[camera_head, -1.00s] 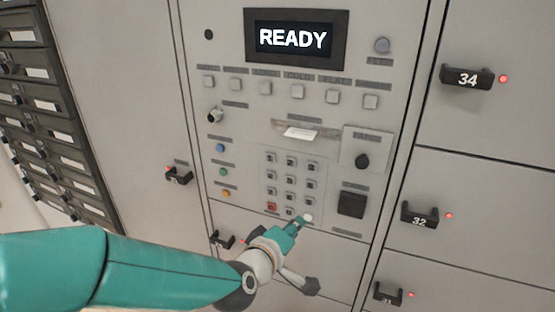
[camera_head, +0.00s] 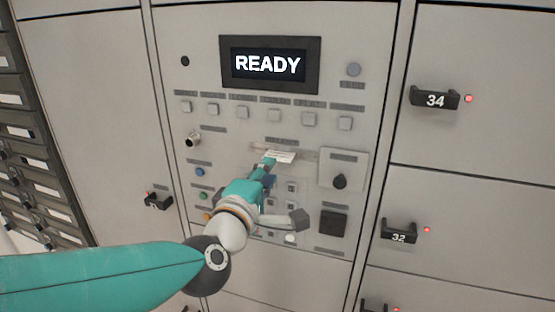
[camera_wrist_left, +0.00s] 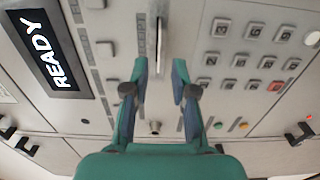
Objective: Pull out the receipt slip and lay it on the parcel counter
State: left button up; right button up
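The white receipt slip (camera_head: 281,157) sticks out of the slot in the middle of the locker panel, below the READY screen. In the left wrist view the slip (camera_wrist_left: 161,38) shows edge-on as a thin pale strip. My left gripper (camera_head: 267,162) is at the slip's left end in the head view. In the left wrist view the gripper (camera_wrist_left: 160,70) has its two fingers apart, with the slip just ahead in line with the gap. I cannot tell whether a finger touches it. My right gripper and the parcel counter are not in view.
The READY screen (camera_head: 269,64) is above the slot, with a row of square buttons (camera_head: 276,116) between. My arm partly covers the keypad (camera_wrist_left: 248,55). Locker handles 34 (camera_head: 434,99) and 32 (camera_head: 398,231) protrude farther right.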

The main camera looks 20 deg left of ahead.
pick_arm(q)
jog(key=shift+w+d+b, duration=0.15)
jog(key=shift+w+b, duration=0.15)
jog(key=shift+w, duration=2.95)
grip_shut()
jog(key=shift+s, duration=0.15)
jog(key=shift+s, duration=1.5)
send_near(277, 158)
jog(key=shift+w+f+b, duration=0.15)
jog(key=shift+w+b, duration=0.3)
jog(key=shift+w, duration=0.05)
